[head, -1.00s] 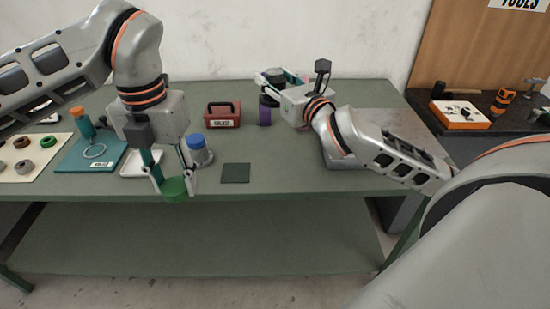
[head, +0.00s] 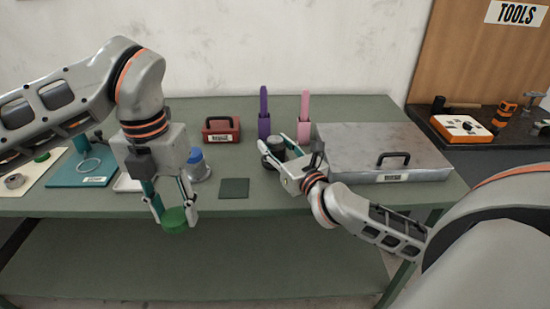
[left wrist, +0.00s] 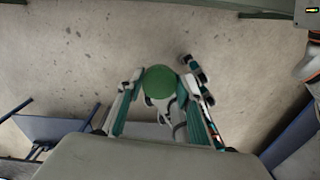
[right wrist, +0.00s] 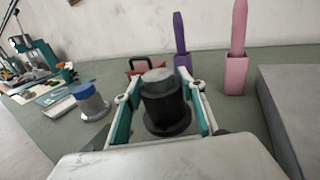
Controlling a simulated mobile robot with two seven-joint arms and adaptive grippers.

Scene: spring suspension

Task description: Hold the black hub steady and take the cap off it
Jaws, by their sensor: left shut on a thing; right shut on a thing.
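The black hub (right wrist: 165,102) is a dark cylinder with a wide flange at its base and a grey top face; it also shows in the head view (head: 277,144). My right gripper (head: 275,150) is shut on its sides, one finger on each side. I cannot tell whether the flange touches the table. My left gripper (head: 175,212) is shut on a round green cap (head: 174,220), seen face-on in the left wrist view (left wrist: 159,81). It holds the cap at the table's front edge, with floor below, to the left of the hub and apart from it.
A blue-topped grey cylinder (head: 198,169), a dark square pad (head: 234,188) and a red toolbox (head: 220,130) stand between the grippers. Purple (head: 264,124) and pink (head: 303,130) upright holders stand behind the hub. A grey metal case (head: 385,150) lies to the right.

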